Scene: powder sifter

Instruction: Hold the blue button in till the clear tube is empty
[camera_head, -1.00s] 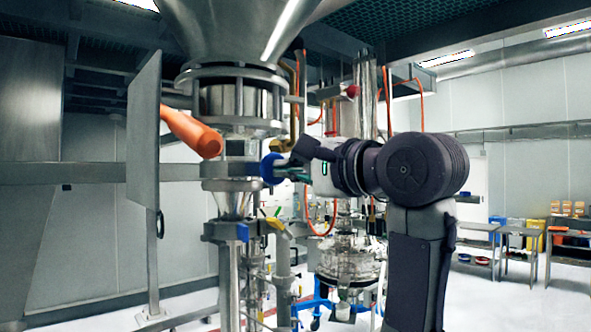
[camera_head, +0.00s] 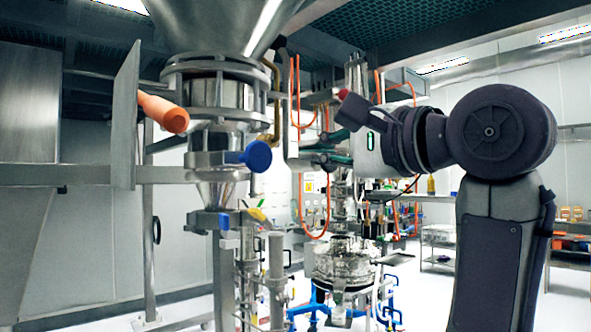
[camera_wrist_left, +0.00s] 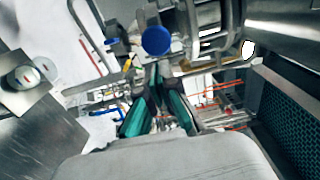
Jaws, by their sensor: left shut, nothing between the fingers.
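The blue button (camera_head: 257,155) is a round blue knob on the right side of the metal column under the hopper. It also shows in the left wrist view (camera_wrist_left: 156,40), beyond the fingertips. My left gripper (camera_head: 308,158) is to the right of the button, with a visible gap between them. Its green-padded fingers (camera_wrist_left: 157,72) are shut and hold nothing. A narrow, shiny column section (camera_head: 216,194) lies below the button's level. I cannot tell whether it is the clear tube or whether powder is in it. My right gripper is not in view.
A big metal hopper (camera_head: 215,25) hangs above the column. An orange cylinder (camera_head: 163,113) and a metal plate (camera_head: 125,120) stand left of it. A glass vessel (camera_head: 340,262) and pipes stand behind, below my gripper.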

